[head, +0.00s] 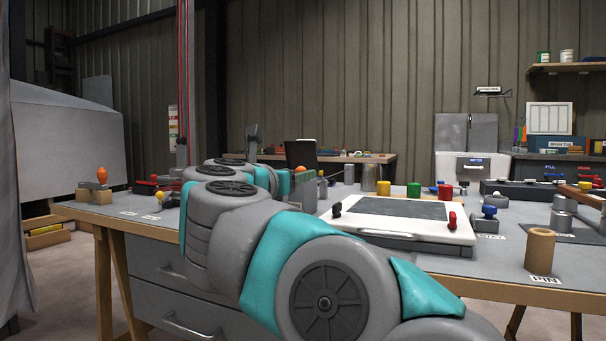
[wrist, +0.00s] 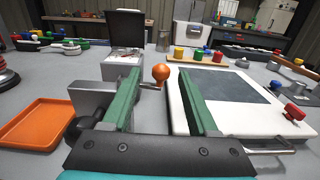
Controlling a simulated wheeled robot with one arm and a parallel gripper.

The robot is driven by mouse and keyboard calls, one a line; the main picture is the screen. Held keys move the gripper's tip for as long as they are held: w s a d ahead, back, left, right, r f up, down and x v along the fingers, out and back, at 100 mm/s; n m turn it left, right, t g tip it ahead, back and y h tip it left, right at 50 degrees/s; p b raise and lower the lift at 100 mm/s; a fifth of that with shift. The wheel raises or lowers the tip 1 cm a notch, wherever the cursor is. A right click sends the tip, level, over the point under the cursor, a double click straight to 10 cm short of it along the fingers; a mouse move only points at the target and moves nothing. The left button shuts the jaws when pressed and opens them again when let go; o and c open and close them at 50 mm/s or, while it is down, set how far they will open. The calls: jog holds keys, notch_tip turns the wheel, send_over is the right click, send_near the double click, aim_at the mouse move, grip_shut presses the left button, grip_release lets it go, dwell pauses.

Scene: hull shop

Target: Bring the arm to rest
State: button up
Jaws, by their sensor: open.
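My arm reaches from the lower right of the head view over the workbench (head: 145,218). My gripper (wrist: 158,75) shows in the wrist view as two green fingers, held wide apart. An orange ball knob (wrist: 161,73) shows between the fingers, touching neither as far as I can see. It seems to sit on a thin rod by a grey metal block (wrist: 88,98), which is left of the left finger and partly hidden by it. In the head view my arm's own links hide most of the gripper.
A white panel with a dark inset (wrist: 180,112) lies just right of the gripper; it also shows in the head view (head: 345,222). An orange tray (wrist: 14,133) lies at the left. A tan cylinder (head: 540,249) stands near the bench's front edge. Several coloured pots stand behind the panel.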

jog(key=shift+v, duration=1.05)
